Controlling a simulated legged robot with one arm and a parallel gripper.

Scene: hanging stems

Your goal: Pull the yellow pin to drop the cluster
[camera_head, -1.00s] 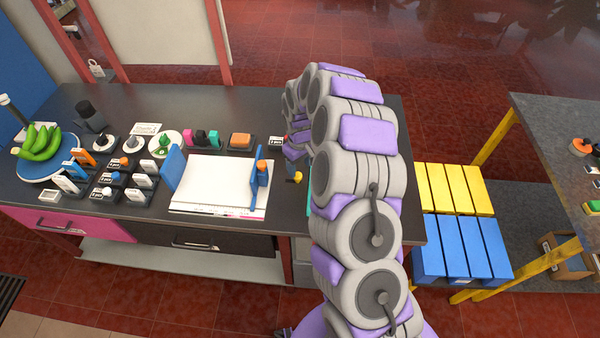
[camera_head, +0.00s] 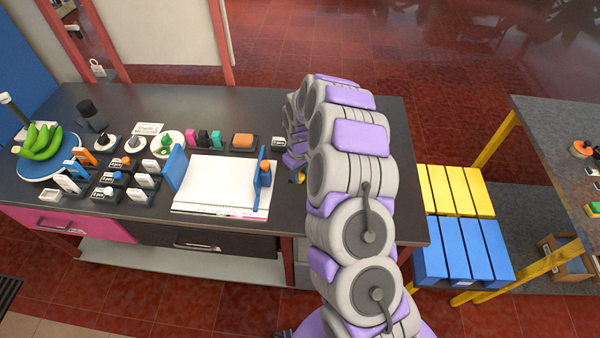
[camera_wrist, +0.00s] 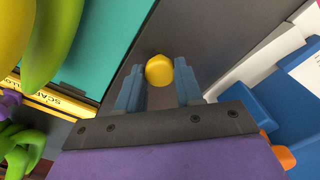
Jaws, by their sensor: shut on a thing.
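The yellow pin (camera_wrist: 159,70) shows in the wrist view as a rounded yellow head between the two blue-grey fingers of my gripper (camera_wrist: 158,82). The gripper is shut on it. In the head view a small yellow piece (camera_head: 299,176) shows at the left edge of my arm, which hides the gripper. Long green pieces (camera_wrist: 52,40) and a yellow one (camera_wrist: 14,30) hang large at the upper left of the wrist view, possibly the cluster. I cannot see how the pin joins it.
A teal panel (camera_wrist: 105,40) with a yellow lettered edge lies left of the gripper in the wrist view. A white board (camera_head: 225,182) with blue side pieces sits on the dark bench. Green fruit lies on a blue plate (camera_head: 66,168). Blue and yellow crates (camera_head: 460,250) stand right.

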